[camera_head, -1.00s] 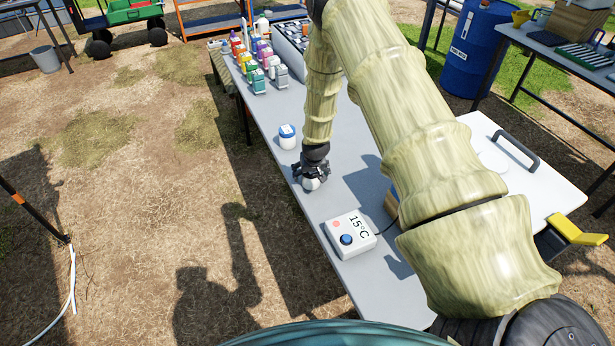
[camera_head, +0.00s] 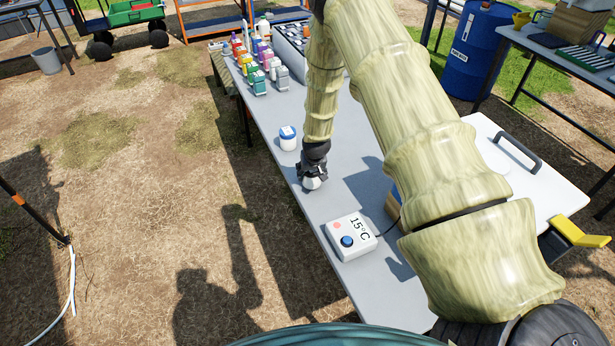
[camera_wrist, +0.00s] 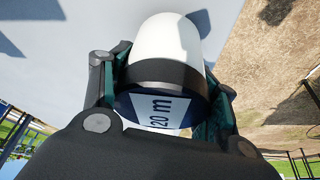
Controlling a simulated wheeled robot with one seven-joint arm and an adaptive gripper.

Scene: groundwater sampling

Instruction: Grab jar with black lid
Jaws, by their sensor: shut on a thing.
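My gripper (camera_head: 312,171) is at the near-left edge of the grey table (camera_head: 336,205), shut on a white jar (camera_head: 313,184). In the wrist view the jar (camera_wrist: 172,38) is between the two fingers of my gripper (camera_wrist: 168,95). Its black lid (camera_wrist: 165,73) faces my wrist, and the lid's top carries a blue and white label reading "20 m". The gripper hides most of the lid in the head view. I cannot tell whether the jar touches the table.
A white jar with a blue lid (camera_head: 288,138) stands just behind my gripper. A white box reading 15°C (camera_head: 350,236) is nearer on the table. Several coloured bottles (camera_head: 258,80) stand at the far end. A white cooler lid with a dark handle (camera_head: 520,180) is at the right.

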